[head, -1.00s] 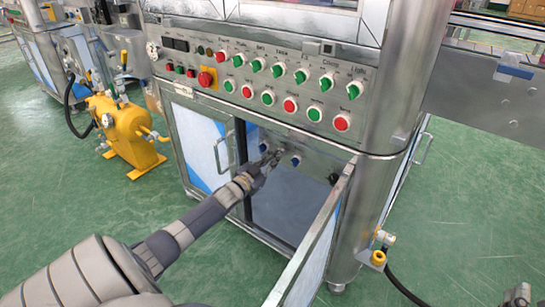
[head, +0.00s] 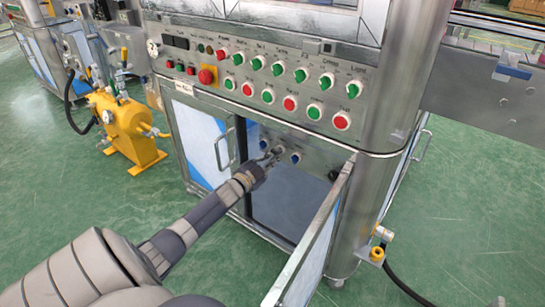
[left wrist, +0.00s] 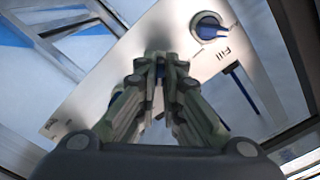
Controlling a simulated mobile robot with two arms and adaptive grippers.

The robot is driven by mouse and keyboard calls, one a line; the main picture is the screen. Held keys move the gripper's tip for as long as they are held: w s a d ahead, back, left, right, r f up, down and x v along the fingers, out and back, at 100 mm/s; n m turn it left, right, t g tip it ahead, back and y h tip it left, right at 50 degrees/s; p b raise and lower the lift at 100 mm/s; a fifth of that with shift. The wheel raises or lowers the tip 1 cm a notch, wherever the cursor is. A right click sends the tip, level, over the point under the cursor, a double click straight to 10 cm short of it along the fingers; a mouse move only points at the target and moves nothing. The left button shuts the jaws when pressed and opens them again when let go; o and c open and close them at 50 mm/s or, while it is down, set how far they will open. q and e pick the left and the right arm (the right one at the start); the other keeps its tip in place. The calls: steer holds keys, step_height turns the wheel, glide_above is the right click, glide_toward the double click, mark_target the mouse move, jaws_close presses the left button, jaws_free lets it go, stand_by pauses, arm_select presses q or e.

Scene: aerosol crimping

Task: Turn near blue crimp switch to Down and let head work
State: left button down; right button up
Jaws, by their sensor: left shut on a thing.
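My left gripper (head: 273,156) reaches through the open cabinet door to the inner metal panel (head: 312,160). In the left wrist view its fingers (left wrist: 160,62) are shut on the near blue crimp switch (left wrist: 160,72), of which only a bit of blue shows between them. The fingers hide the switch's label and most of its handle, so I cannot tell its setting. A second blue switch (head: 295,158), marked Fill, sits to the right on the same panel; it also shows in the left wrist view (left wrist: 208,27). My right gripper is not in view.
The open door (head: 312,245) stands to the right of my left arm. A closed door with a handle (head: 222,148) is on the left. Above are several green and red knobs and a red emergency button (head: 207,76). A yellow machine (head: 128,125) stands at the left.

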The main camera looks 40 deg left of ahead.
arm_select(q)
steer(key=shift+f, duration=0.1)
steer(key=c, duration=1.7)
jaws_free()
steer(key=shift+s+d, duration=0.25)
steer(key=shift+s, duration=1.75)
steer(key=shift+s+d, duration=0.2)
steer(key=shift+s, duration=1.8)
steer(key=shift+s+d, duration=0.25)
steer(key=shift+s, duration=1.75)
